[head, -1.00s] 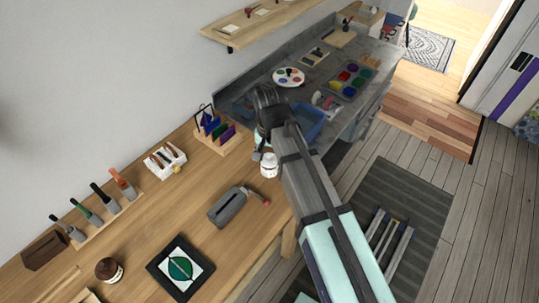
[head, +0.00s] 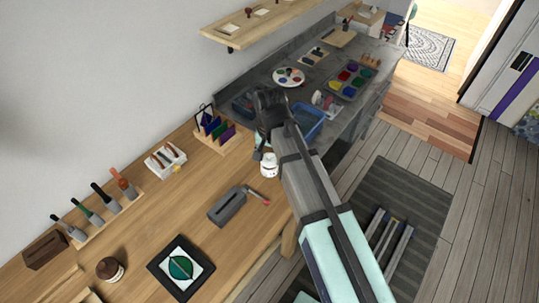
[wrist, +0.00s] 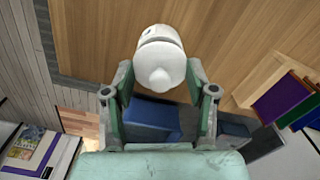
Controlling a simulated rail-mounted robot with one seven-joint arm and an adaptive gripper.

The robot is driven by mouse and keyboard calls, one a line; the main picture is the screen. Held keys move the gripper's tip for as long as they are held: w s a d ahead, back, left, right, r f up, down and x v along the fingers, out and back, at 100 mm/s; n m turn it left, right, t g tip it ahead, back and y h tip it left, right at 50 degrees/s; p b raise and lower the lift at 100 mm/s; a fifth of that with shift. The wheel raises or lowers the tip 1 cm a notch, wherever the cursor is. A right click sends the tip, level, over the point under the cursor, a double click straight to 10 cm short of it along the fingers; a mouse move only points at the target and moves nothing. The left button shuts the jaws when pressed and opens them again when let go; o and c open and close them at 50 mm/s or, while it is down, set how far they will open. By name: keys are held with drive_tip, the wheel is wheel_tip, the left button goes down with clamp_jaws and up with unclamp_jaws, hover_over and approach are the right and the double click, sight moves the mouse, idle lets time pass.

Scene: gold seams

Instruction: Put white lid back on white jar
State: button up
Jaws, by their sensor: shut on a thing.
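The white jar (head: 268,170) stands on the wooden table, just below my gripper (head: 262,148) in the head view. In the wrist view the white jar (wrist: 158,33) is at top centre, with the white lid (wrist: 160,75) and its round knob nearer to me. My gripper (wrist: 161,80) is shut on the lid, with one finger on each side. A thin dark line shows between lid and jar; I cannot tell whether the lid is fully seated. In the head view my arm hides part of this area.
A grey block (head: 227,207) with a red-tipped tool beside it lies in front of the jar. A wooden rack (head: 222,142) with coloured cards stands behind to the left. A blue tray (head: 309,122) is on the grey counter beyond. The table's right edge is close.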

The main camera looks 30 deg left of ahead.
drive_tip(key=shift+f, duration=0.8)
idle(1.4)
drive_tip(key=o, duration=1)
drive_tip(key=shift+o, duration=1.4)
drive_tip(key=shift+r+p, duration=0.15)
drive_tip(key=shift+p, duration=0.15)
drive_tip(key=shift+r+p, duration=2.4)
drive_tip(key=shift+r, duration=1)
